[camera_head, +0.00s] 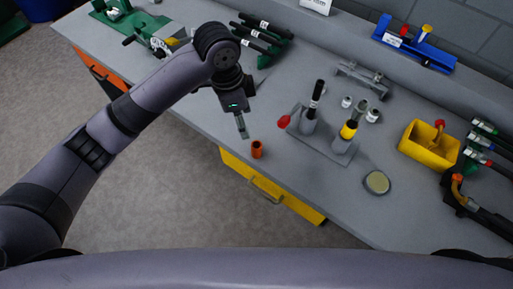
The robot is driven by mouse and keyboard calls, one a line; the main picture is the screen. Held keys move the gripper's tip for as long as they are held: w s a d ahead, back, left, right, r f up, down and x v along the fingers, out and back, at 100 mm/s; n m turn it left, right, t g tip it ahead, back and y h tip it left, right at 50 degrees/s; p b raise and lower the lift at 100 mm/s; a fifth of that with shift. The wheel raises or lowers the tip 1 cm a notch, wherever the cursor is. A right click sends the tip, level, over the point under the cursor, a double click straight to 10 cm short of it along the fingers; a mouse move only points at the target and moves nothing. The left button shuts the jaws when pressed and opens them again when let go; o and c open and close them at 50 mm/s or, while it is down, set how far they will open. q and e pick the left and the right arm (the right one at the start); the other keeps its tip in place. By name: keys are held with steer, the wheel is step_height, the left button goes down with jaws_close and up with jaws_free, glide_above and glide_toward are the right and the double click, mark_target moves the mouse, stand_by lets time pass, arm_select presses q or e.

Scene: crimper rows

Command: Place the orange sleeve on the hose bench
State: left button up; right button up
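The orange sleeve (257,149) is a small upright hollow cylinder on the grey bench (205,118), close to its front edge and above the yellow drawer. My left gripper (242,134) points down just left of and behind the sleeve in the picture, with a gap between them. Its fingers look narrow and seem empty, but their opening is too small to judge. My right gripper is not in view.
A grey fixture (337,146) with a black-handled tool and a yellow-banded piece stands right of the sleeve. A yellow bin (429,144), a round disc (377,182) and dark tools (480,205) lie farther right. Green racks stand at the back left.

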arm_select(q)
steer(key=p, duration=0.2)
glide_above(256, 147)
steer(key=s+a, duration=0.2)
steer(key=f, duration=1.1)
steer(key=shift+d+f, duration=0.2)
steer(key=shift+d, duration=0.05)
steer(key=f, duration=0.1)
steer(key=d+f, duration=0.1)
steer(key=f+p, duration=0.1)
steer(key=f, duration=0.1)
steer(key=shift+w+d, duration=0.3)
steer(key=shift+f, duration=0.6)
steer(key=shift+c, duration=0.4)
steer(key=c, duration=1.1)
steer(key=shift+o, duration=0.2)
steer(key=shift+r, duration=0.15)
